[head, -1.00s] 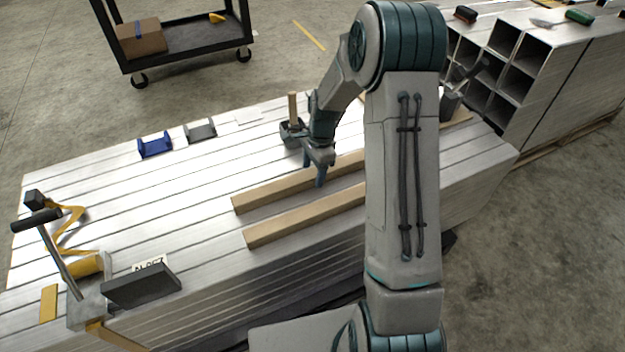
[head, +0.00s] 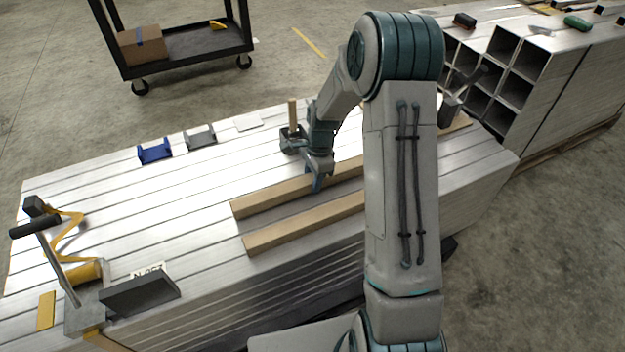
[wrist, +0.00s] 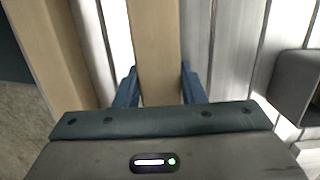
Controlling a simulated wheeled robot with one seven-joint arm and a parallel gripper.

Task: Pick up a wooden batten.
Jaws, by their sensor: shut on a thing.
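Two long wooden battens lie side by side on the aluminium stack. My gripper (head: 318,183) is down at the farther batten (head: 265,197). In the wrist view my gripper's fingers (wrist: 160,90) stand on either side of this batten (wrist: 157,45) and are shut on it. The batten appears to lie on the stack still; any gap beneath it cannot be made out. The nearer batten (head: 300,226) lies apart from the gripper, and it shows at the left in the wrist view (wrist: 50,50). My arm hides the right-hand parts of both battens.
A dark holder with an upright wooden piece (head: 292,138) stands just behind my gripper. Blue (head: 155,152) and grey (head: 200,138) brackets lie farther left. A yellow-strapped tool (head: 80,270) sits at the left end. Square tubes (head: 515,70) are stacked at right. A black cart (head: 185,45) stands behind.

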